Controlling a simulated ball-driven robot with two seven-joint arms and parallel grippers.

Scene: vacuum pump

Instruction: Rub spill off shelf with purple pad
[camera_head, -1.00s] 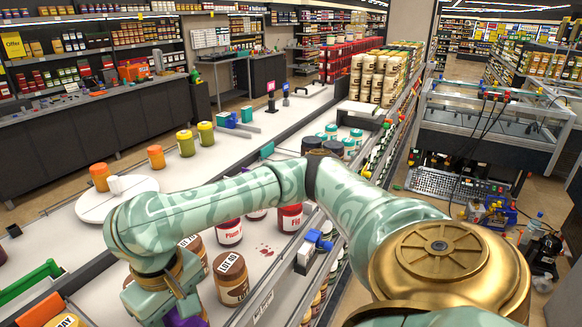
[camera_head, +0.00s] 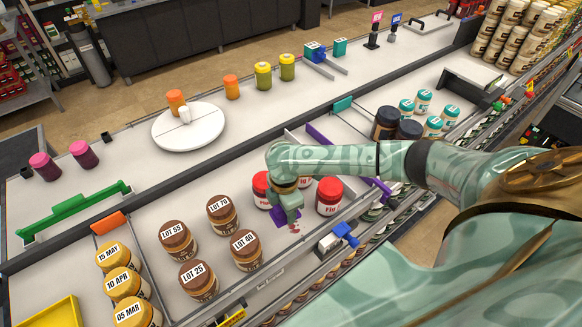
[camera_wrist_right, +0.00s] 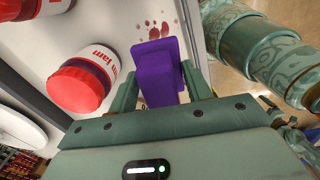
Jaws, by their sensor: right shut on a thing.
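The purple pad (camera_head: 284,215) is held in my right gripper (camera_head: 287,203), low over the white shelf (camera_head: 325,235) among red-lidded jars. In the right wrist view the pad (camera_wrist_right: 158,70) sits between the fingers of the right gripper (camera_wrist_right: 155,88). The spill is a group of dark red spots (camera_wrist_right: 155,32) just beyond the pad's far edge; the pad may hide part of it. In the head view a small bit of the spill (camera_head: 294,229) shows beside the pad. I cannot tell whether the pad touches the shelf. My left gripper is not in view.
Red-lidded jars stand close on both sides of the gripper, one at left (camera_head: 262,188) and one at right (camera_head: 329,195). Brown-lidded lot jars (camera_head: 247,249) stand to the left. A blue-and-white device (camera_head: 339,237) sits at the shelf's front edge.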

